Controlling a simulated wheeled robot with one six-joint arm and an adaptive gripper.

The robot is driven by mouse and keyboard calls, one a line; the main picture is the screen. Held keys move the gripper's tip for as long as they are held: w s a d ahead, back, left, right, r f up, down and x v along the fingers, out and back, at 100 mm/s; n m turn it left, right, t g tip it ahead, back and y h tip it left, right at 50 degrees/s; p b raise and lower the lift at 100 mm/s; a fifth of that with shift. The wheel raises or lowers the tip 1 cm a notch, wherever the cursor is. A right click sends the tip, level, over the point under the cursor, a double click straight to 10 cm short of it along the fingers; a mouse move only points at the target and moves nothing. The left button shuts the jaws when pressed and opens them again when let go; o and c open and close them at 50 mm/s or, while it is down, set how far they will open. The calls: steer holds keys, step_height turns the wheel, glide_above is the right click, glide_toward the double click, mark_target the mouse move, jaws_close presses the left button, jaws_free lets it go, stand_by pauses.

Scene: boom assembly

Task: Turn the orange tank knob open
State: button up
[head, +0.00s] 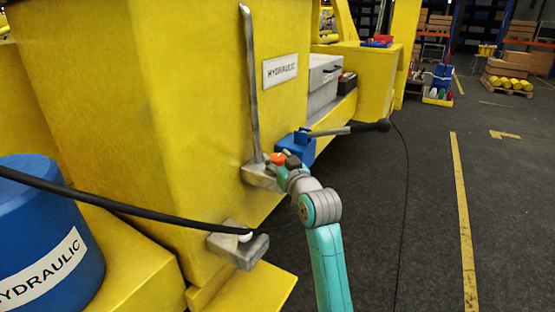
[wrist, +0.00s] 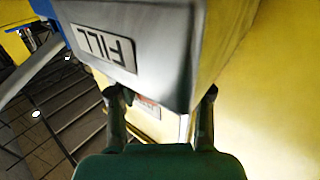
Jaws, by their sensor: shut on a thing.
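The orange tank knob (head: 277,158) shows as a small orange patch at the grey fitting (head: 258,177) on the yellow tank (head: 190,110). My gripper (head: 280,164) is at the knob, shut on it, and covers much of it. In the wrist view the two fingers of my gripper (wrist: 162,97) stand apart, below a grey block (wrist: 160,40) with a FILL label that reads upside down. The knob itself is not clear in that view. How far it is turned cannot be told.
A tall grey lever (head: 251,80) rises beside the fitting. A blue block (head: 300,146) with a black-ended handle (head: 350,130) is just behind my gripper. A black hose (head: 120,205) crosses the front left to a lower grey fitting (head: 238,248).

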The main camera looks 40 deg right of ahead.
steer(key=n+y, duration=0.2)
steer(key=y, duration=0.1)
steer(key=n+y, duration=0.2)
steer(key=y, duration=0.1)
steer(key=shift+d+t, duration=0.1)
steer(key=shift+t, duration=0.3)
steer(key=n+y, duration=0.2)
steer(key=y, duration=0.1)
steer(key=n+g+y, duration=0.1)
steer(key=n+y, duration=0.1)
steer(key=y, duration=0.1)
steer(key=shift+g+y, duration=0.3)
steer(key=shift+y, duration=0.1)
steer(key=n+g+y, duration=0.4)
steer(key=y, duration=0.1)
steer(key=shift+n+y, duration=0.4)
steer(key=shift+n+g+y, duration=1.5)
steer(key=shift+n+g, duration=0.3)
steer(key=shift+g, duration=0.6)
steer(key=shift+f, duration=0.1)
steer(key=o, duration=1.2)
steer(key=v, duration=1.1)
steer(key=shift+s+d, duration=0.15)
steer(key=shift+d, duration=0.2)
